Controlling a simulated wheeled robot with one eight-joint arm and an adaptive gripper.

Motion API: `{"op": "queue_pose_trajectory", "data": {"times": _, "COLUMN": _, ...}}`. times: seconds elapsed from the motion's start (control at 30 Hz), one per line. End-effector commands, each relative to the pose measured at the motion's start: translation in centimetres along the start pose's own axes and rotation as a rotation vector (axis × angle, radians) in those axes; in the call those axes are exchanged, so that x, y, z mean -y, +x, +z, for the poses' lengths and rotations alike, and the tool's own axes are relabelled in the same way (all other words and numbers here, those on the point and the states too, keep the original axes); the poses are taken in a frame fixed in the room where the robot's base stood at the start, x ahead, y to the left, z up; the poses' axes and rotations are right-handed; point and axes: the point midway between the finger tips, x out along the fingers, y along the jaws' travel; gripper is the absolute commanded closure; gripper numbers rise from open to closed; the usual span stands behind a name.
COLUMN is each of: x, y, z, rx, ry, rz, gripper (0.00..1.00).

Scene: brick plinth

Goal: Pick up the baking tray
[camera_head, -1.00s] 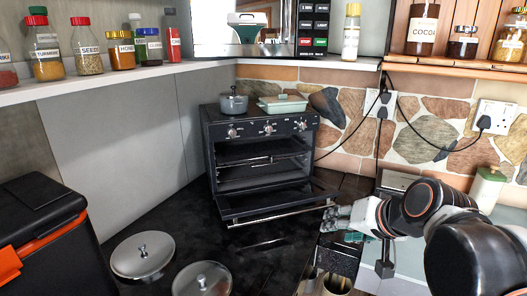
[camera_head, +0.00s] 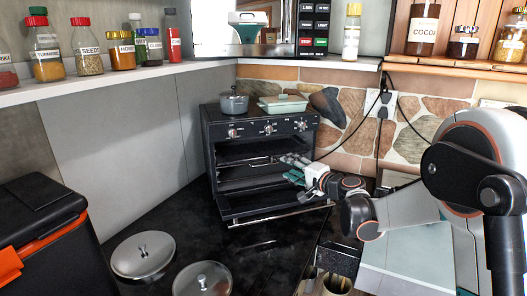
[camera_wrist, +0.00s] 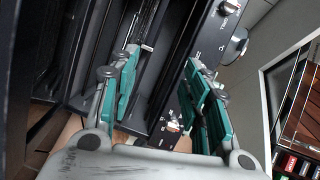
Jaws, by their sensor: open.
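The black oven (camera_head: 212,140) stands on the dark counter with its door (camera_head: 270,203) folded down. A dark, flat tray-like piece (camera_head: 242,162) lies level inside the oven; I cannot clearly tell the baking tray from a rack. My gripper (camera_head: 286,167) is at the right side of the oven opening, above the lowered door, open. In the wrist view my gripper (camera_wrist: 160,62) has its green-padded fingers spread, with dark oven parts between and beyond them. A small metal end (camera_wrist: 147,47) shows by the left finger. I see nothing held.
A grey pot (camera_head: 234,104) and a pale green dish (camera_head: 283,105) stand on the oven. Two metal lids (camera_head: 143,255) (camera_head: 203,281) lie on the counter in front. A black box with orange trim (camera_head: 40,235) is at left. Cables hang right of the oven.

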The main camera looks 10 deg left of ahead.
Motion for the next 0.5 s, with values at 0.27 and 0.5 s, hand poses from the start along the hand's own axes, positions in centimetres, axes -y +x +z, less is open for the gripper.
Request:
{"op": "queue_pose_trajectory", "data": {"times": 0.27, "x": -3.4, "y": 3.6, "z": -1.6, "rx": -0.027, "ry": 0.133, "rz": -0.1, "gripper": 0.57}}
{"op": "queue_pose_trajectory", "data": {"times": 0.5, "x": -3.8, "y": 5.6, "z": -1.8, "rx": -0.029, "ry": 0.152, "rz": -0.115, "gripper": 0.57}}
